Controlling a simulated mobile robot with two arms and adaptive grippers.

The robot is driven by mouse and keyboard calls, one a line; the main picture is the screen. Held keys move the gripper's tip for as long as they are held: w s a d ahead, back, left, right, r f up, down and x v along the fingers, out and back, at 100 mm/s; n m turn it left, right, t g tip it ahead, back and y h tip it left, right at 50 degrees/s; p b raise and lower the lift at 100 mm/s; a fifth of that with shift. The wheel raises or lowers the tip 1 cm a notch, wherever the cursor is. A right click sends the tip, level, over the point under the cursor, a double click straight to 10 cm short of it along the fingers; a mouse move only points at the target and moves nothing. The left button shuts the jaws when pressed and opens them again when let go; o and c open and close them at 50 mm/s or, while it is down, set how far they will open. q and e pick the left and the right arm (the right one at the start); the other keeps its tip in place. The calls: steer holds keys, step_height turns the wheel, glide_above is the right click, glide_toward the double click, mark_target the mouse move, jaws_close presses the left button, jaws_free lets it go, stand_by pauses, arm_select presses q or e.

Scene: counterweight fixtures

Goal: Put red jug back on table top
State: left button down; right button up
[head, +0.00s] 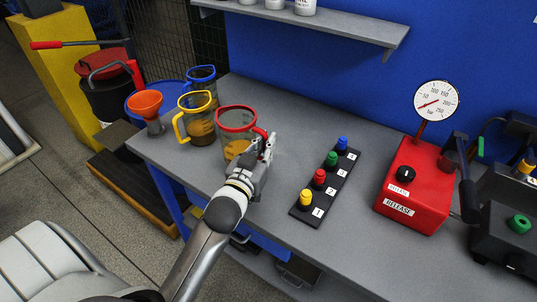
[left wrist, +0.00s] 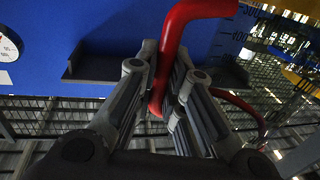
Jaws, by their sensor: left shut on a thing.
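The red jug (head: 226,124), clear with a red rim and some amber liquid, is upright at the left part of the grey table top (head: 275,123). My left gripper (head: 267,150) is shut on its red handle, on the jug's right side. In the left wrist view the red handle (left wrist: 172,50) runs between the two fingers. The jug's base is partly hidden by the gripper, and I cannot tell whether it touches the table. My right gripper is not in view.
A yellow jug (head: 196,120) and a blue jug (head: 203,86) stand just left of and behind the red jug. An orange funnel (head: 146,103) is at the table's left end. A numbered button strip (head: 325,187) and a red gauge box (head: 415,185) stand to the right. A shelf (head: 330,23) hangs behind.

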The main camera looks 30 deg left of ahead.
arm_select(q)
steer(key=f, duration=0.3)
steer(key=shift+w+d+f, duration=0.3)
steer(key=shift+f, duration=0.1)
steer(key=c, duration=1.5)
jaws_free()
steer(key=shift+f, duration=0.15)
